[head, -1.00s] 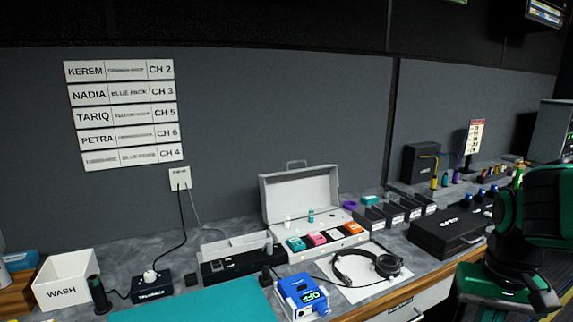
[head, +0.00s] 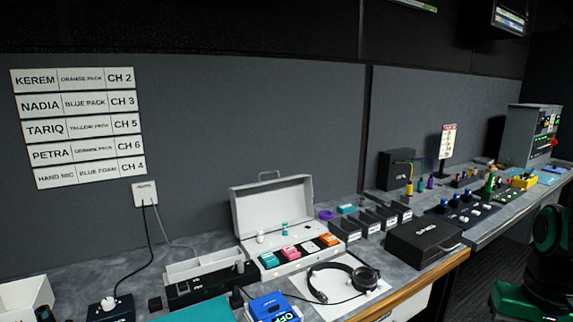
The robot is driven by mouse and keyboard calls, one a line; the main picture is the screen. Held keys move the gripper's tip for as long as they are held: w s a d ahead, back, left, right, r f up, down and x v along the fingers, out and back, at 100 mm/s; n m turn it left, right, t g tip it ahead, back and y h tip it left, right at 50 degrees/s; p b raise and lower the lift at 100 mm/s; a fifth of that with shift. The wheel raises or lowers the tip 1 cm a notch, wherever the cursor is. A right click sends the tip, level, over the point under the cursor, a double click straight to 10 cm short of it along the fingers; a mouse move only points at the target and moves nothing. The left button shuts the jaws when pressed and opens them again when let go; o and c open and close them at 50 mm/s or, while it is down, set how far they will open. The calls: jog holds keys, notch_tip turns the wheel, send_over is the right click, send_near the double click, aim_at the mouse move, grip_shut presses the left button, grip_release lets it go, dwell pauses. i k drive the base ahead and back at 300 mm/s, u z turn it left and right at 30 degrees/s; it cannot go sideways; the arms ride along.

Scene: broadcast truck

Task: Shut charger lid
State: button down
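The charger (head: 290,262) is a white case on the grey counter, left of the picture's middle in the head view. Its lid (head: 272,205) stands open, tilted up at the back, with a handle on its top edge. Coloured packs sit in its front row: a teal one (head: 269,260), a pink one (head: 291,252) and an orange one (head: 329,239). Two small pieces, one white and one teal, stand in front of the lid's inner face. Part of my green and black arm shows at the right edge, well away from the charger. My gripper's fingertips are not visible.
Headphones (head: 345,281) lie on a white sheet in front of the charger. A blue box (head: 273,307) stands at the front edge. A black case (head: 424,241) and dark open bins (head: 372,221) are to the right. A long holder (head: 205,281) is to the left.

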aim_at(265, 205)
jog(key=i, duration=0.9)
jog(key=u, duration=0.45)
